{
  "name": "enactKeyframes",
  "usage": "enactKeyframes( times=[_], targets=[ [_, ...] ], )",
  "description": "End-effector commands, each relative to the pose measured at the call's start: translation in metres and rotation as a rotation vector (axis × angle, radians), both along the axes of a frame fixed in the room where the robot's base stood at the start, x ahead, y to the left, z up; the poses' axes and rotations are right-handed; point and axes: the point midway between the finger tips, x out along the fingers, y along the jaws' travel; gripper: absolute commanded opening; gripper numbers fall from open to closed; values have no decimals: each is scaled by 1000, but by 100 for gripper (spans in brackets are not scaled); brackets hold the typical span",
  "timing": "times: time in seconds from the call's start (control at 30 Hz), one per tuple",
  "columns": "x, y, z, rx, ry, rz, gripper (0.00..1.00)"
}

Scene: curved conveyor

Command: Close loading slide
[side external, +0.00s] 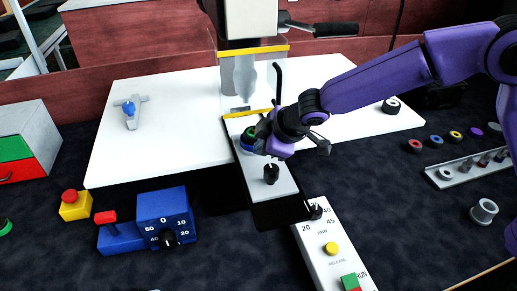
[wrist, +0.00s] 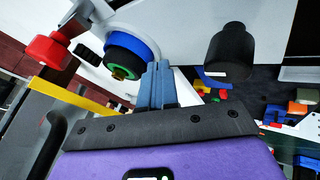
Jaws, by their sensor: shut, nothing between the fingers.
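The loading slide (side external: 284,186) is a pale, narrow plate with a dark front end. It sticks out from under the machine past the white table's front edge. A black knob (side external: 271,174) stands on it and also shows in the wrist view (wrist: 230,52). A round part with a blue ring and green centre (side external: 248,138) sits further back on the slide; it also shows in the wrist view (wrist: 125,55). My gripper (wrist: 157,68) is shut and empty, between the round part and the knob. In the side view it is low over the slide, and its fingertips are hard to make out.
The machine head (side external: 247,18) with a clear guard and yellow stripes stands behind the slide. A white control panel (side external: 333,250) is in front, a blue dial box (side external: 164,216) at left. Rings (side external: 437,141) and a part rack (side external: 470,168) lie at right.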

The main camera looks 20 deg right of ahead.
Motion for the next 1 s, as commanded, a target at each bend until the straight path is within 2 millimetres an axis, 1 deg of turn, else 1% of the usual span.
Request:
enactKeyframes(
  times=[0.03, 0.2, 0.4, 0.57, 0.63, 0.67, 0.77, 0.8, 0.83, 0.9, 1.0],
  targets=[
    [-5, -2, 9, 3, -3, 2, 0],
    [-20, -9, 32, 3, -3, 3, 0],
    [-34, -16, 51, 2, -2, 3, 0],
    [-41, -19, 57, -6, -1, 8, 0],
    [-52, -15, 52, -55, -3, 51, 0],
    [-62, -13, 47, -99, -5, 87, 0],
    [-106, -6, 23, -332, -36, 283, 0],
    [-127, -5, 13, -455, -60, 388, 0],
    [-143, -5, 7, -554, -84, 472, 0],
    [-176, -7, -2, -791, -158, 668, 0],
    [-214, -9, -4, -1110, -295, 920, 0]
  ],
)
